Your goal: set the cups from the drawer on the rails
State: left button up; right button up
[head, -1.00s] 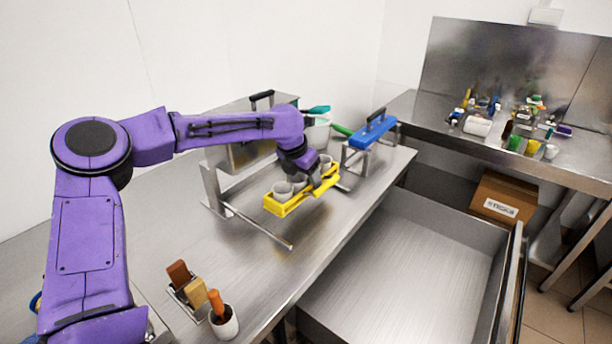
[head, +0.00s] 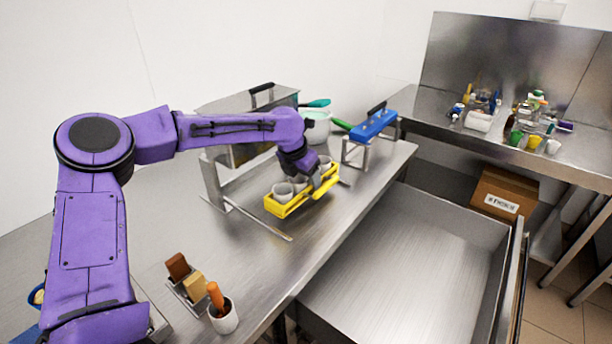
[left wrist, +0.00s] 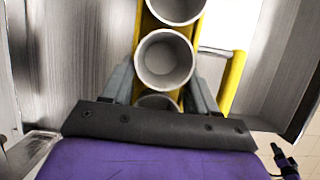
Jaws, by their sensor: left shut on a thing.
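A yellow carrier (head: 285,209) with several pale grey cups stands at the middle of the head view, above or on the steel bench; I cannot tell if it touches. My left gripper (head: 322,184) is over the carrier and shut on it. In the left wrist view the fingers (left wrist: 160,88) lie along both sides of the yellow carrier (left wrist: 138,38), and a round cup (left wrist: 165,60) shows between them. A thin metal rail (head: 262,225) runs from an upright bracket, in front of the carrier. The open drawer (head: 410,260) looks empty. My right gripper is out of view.
A steel box (head: 240,105) with a black handle and a blue-topped stand (head: 373,125) are behind. A white pot (head: 223,316) and small blocks (head: 190,280) are at the near edge. A side table (head: 450,120) holds bottles and cups. A cardboard box (head: 503,190) is below it.

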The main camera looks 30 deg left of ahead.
pick_arm(q)
jog(key=shift+f+b, duration=0.75)
jog(key=shift+f, duration=1.2)
jog(key=shift+f, duration=0.2)
dwell(0.8)
jog(key=o, duration=1.2)
jog(key=shift+r, duration=0.1)
jog(key=v, duration=1)
jog(key=shift+s+r, duration=0.1)
jog(key=shift+r, duration=0.05)
